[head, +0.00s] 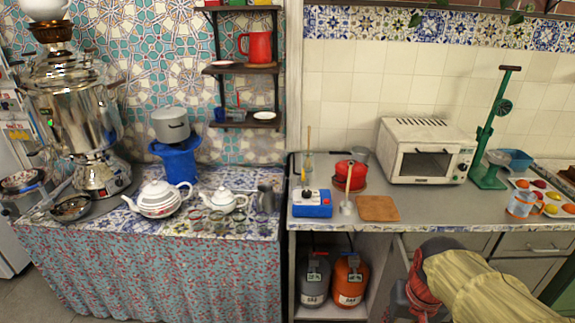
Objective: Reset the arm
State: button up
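I cannot make out my gripper or its fingers anywhere in the head view, so what it holds, if anything, is hidden. A yellow striped cloth-covered shape (478,288) with a red checked part (421,287) fills the bottom right, in front of the cabinet. I cannot tell whether it is part of my arm. On the left counter stand a large metal samovar (75,115), a white teapot (158,199) and a smaller white teapot (223,199). A grey pot (170,125) sits on a blue stand (178,162).
The right counter (440,208) holds a white toaster oven (427,152), a red pot (351,173), a blue device (312,204), a wooden board (377,208) and a green lever press (490,140). Two gas cylinders, grey (314,280) and orange (350,282), stand below. Wall shelves (242,69) hang above.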

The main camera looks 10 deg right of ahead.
jog(key=s+a+r+n+t, duration=0.1)
jog(key=a+r+n+t, duration=0.3)
jog(key=a+r, duration=0.5)
jog(key=a+n, duration=0.1)
jog(key=a, duration=0.2)
jog(key=shift+a+y, duration=0.15)
jog(key=shift+y, duration=0.15)
